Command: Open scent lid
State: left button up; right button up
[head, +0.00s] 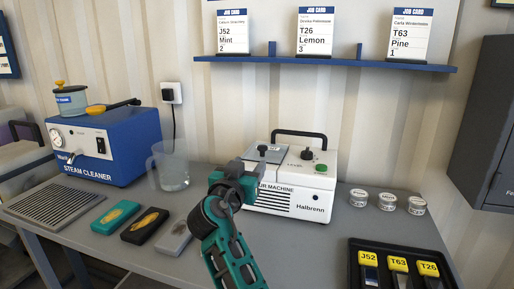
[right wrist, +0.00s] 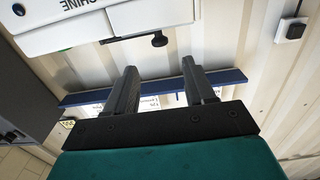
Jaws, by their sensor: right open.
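The white machine marked Halbrenn (head: 290,190) stands on the bench with a black carry handle on top. A grey lid (head: 272,153) with a small black knob (head: 262,149) covers the left of its top and looks shut. In the right wrist view, turned upside down, the lid (right wrist: 150,14) and knob (right wrist: 159,40) show at the top, beyond the fingers. My right gripper (head: 240,168) is at the machine's front left corner, hiding part of its front; its fingers (right wrist: 160,88) are apart and empty, not touching the knob. My left gripper is not in view.
A clear jug (head: 172,168) stands left of the machine, near my right arm. The blue steam cleaner (head: 105,145) is farther left. Small round tins (head: 388,202) and a black tray (head: 358,262) of yellow-labelled items are at right. A blue shelf (head: 340,65) with job cards hangs above.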

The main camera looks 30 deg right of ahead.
aim_at(261, 150)
jog(key=p+x, duration=0.1)
jog(key=x, duration=1.1)
jog(key=shift+d+p, duration=0.1)
jog(key=shift+p, duration=0.25)
jog(key=c, duration=0.9)
grip_shut()
jog(key=shift+w, duration=0.1)
